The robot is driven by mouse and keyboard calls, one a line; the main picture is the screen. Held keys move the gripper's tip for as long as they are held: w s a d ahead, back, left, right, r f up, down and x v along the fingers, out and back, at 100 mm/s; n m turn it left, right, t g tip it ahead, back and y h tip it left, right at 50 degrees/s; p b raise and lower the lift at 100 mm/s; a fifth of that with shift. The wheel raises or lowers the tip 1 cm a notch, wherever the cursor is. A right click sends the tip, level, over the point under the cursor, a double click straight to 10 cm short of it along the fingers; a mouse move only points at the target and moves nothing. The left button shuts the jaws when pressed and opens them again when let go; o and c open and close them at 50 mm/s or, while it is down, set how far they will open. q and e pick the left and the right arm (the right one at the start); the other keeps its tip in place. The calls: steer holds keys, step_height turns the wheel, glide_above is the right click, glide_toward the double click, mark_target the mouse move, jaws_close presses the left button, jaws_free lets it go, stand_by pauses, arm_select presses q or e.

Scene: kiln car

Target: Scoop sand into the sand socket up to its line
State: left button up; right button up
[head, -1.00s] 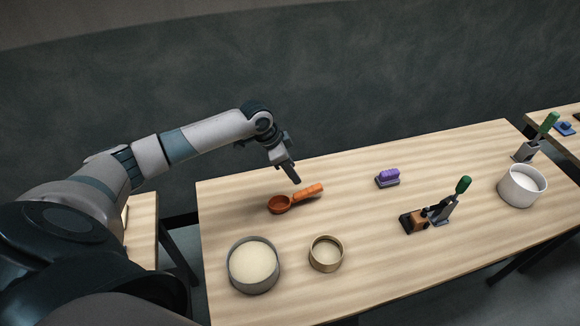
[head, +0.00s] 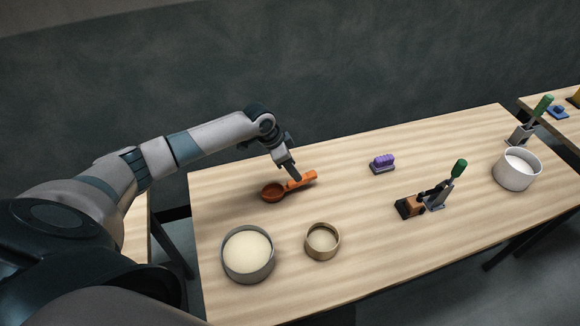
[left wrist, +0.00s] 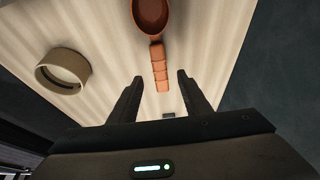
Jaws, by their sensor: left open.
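The orange scoop (head: 272,191) lies on the table with its handle pointing to the right and back. In the left wrist view the scoop (left wrist: 159,68) shows its handle running between the fingers. My left gripper (head: 295,178) is open with its fingertips close over the handle; contact cannot be told. It also shows in the left wrist view (left wrist: 160,84), with nothing gripped. The tan round sand socket (head: 323,256) stands nearer the front with pale sand inside; its line cannot be made out. A wider grey tub (head: 250,278) of pale sand stands left of it. My right gripper is out of view.
A purple-topped brush (head: 382,163) lies behind. A green-handled clamp (head: 438,197) with a brown block (head: 409,207) is to the right. A white pot (head: 515,179) and another green-handled clamp (head: 523,133) stand at the far right. The table between scoop and brush is clear.

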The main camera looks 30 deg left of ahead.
mark_target(308, 175)
arm_select(q)
steer(key=shift+b+x, duration=4.4)
steer(key=shift+x, duration=0.35)
jaws_close()
steer(key=shift+r, duration=0.1)
steer(key=shift+r, duration=0.1)
steer(key=shift+r+p, duration=3.3)
steer(key=shift+p, duration=0.1)
